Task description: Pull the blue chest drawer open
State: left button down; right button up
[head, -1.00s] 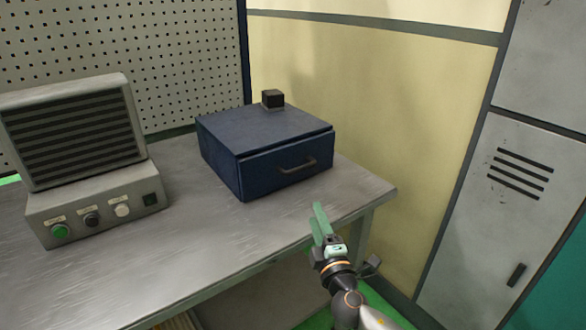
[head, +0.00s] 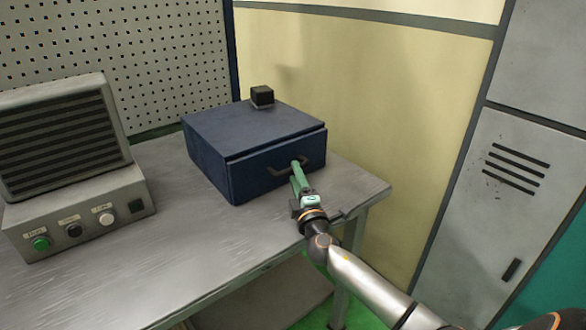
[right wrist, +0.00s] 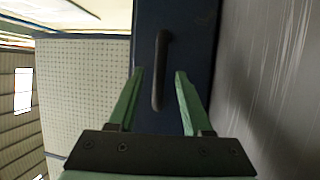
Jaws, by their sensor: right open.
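The blue chest (head: 250,145) stands on the metal workbench, its drawer front (head: 262,170) facing front right and closed. The dark bar handle (head: 287,166) sits on that front. My right gripper (head: 297,170) is open, with its green fingertips at the handle in the head view. In the right wrist view, the handle (right wrist: 161,70) lies between the two open fingers (right wrist: 159,75), one on each side; I cannot tell whether they touch it. My left gripper is not in view.
A small black block (head: 262,96) sits on top of the chest. A grey control box with buttons (head: 75,225) stands on the left of the workbench (head: 180,260). A grey locker (head: 500,200) stands at the right. The bench front is clear.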

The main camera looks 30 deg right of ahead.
jog(key=shift+x, duration=1.55)
grip_shut()
